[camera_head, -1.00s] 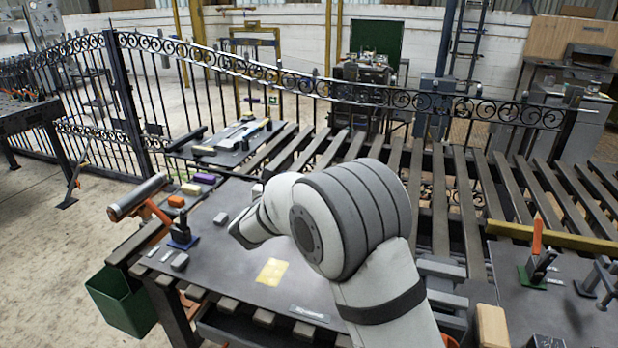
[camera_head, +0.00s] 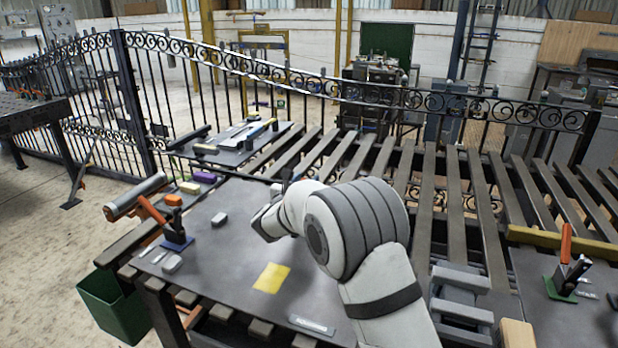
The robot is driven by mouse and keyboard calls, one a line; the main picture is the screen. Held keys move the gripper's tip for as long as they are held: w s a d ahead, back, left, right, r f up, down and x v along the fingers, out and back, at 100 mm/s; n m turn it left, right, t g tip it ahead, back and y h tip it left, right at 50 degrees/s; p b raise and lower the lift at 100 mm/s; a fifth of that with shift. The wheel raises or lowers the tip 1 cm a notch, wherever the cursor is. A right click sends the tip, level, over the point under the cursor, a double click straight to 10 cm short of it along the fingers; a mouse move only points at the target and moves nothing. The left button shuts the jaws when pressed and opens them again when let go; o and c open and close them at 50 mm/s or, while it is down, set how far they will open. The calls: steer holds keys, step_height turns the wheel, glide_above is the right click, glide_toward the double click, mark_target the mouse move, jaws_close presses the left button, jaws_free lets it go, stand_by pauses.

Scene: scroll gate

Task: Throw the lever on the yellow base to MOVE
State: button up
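A flat yellow patch (camera_head: 271,278) lies on the dark worktable (camera_head: 215,262), just left of my arm. I cannot make out a lever standing on it. An upright lever with an orange handle stands on a blue base (camera_head: 177,243) at the table's left side. Another orange-handled lever stands on a green base (camera_head: 560,288) at the far right. No MOVE lettering is readable. My arm crosses the middle of the view, its wrist over the table behind the yellow patch. My gripper is mostly hidden behind my arm; its fingers cannot be made out.
A pale label plate (camera_head: 311,325) lies at the table's front edge. A small grey block (camera_head: 219,219) sits left of my wrist. Yellow (camera_head: 189,187) and purple (camera_head: 204,177) blocks lie near the back left. A green bin (camera_head: 112,305) hangs at the left. Slatted rails fill the right.

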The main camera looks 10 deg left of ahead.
steer(key=shift+w+d, duration=0.15)
steer(key=shift+w, duration=0.6)
jaws_close()
